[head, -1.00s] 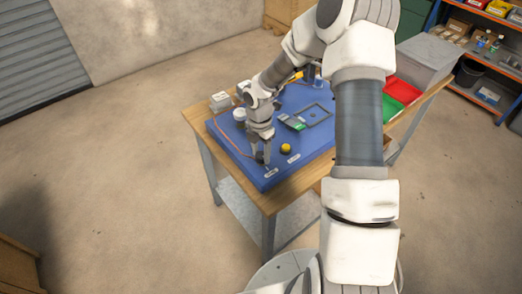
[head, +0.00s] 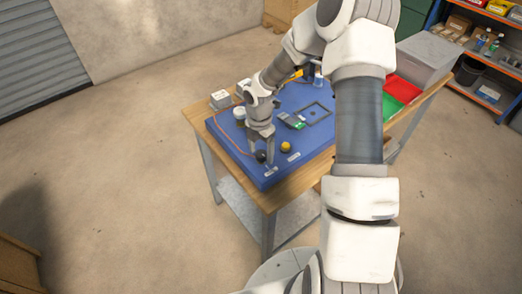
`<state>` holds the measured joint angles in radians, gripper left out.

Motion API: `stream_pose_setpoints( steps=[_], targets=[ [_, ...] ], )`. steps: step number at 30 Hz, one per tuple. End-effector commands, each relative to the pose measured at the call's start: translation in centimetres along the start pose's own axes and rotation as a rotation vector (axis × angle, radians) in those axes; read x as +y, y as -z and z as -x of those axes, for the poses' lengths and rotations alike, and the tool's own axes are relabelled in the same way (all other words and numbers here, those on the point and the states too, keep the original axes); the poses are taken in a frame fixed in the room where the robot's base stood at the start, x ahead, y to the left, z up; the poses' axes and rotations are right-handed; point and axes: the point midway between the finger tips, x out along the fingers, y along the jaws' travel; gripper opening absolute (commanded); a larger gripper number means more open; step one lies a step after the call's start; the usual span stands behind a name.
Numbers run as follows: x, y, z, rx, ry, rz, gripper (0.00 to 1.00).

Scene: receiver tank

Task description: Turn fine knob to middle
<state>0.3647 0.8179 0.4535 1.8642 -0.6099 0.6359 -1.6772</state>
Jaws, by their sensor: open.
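A small dark round knob (head: 261,156) sits near the front corner of the blue panel (head: 228,150). A yellow knob (head: 286,147) is to its right. A small pale label lies in front of each, too small to read, so I cannot tell from the writing which is the fine knob. My gripper (head: 262,158) points down over the dark knob. Its fingers are apart, one on each side of the knob. I cannot tell whether either finger touches it. The dark knob's pointer or setting is too small to see.
The panel lies on a wooden table (head: 272,207). Behind my gripper are a green-screened device (head: 291,121), a square frame (head: 315,113) and white boxes (head: 220,98). Red (head: 402,90) and green (head: 389,108) trays stand at the right. My arm hides part of the table.

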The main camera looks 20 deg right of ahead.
Motion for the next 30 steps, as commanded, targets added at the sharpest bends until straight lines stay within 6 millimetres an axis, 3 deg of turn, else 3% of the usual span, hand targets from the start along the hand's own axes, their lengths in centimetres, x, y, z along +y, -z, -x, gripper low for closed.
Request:
stream_pose_setpoints(
  steps=[7, 21, 30],
  targets=[
    [0.0, -0.1, 2.9, -0.003, -0.003, -0.003, 0.78],
    [0.0, -0.1, 14.0, -0.004, -0.003, -0.001, 0.78],
    [0.0, 0.0, 17.2, -0.001, -0.002, -0.001, 0.78]
  ],
)
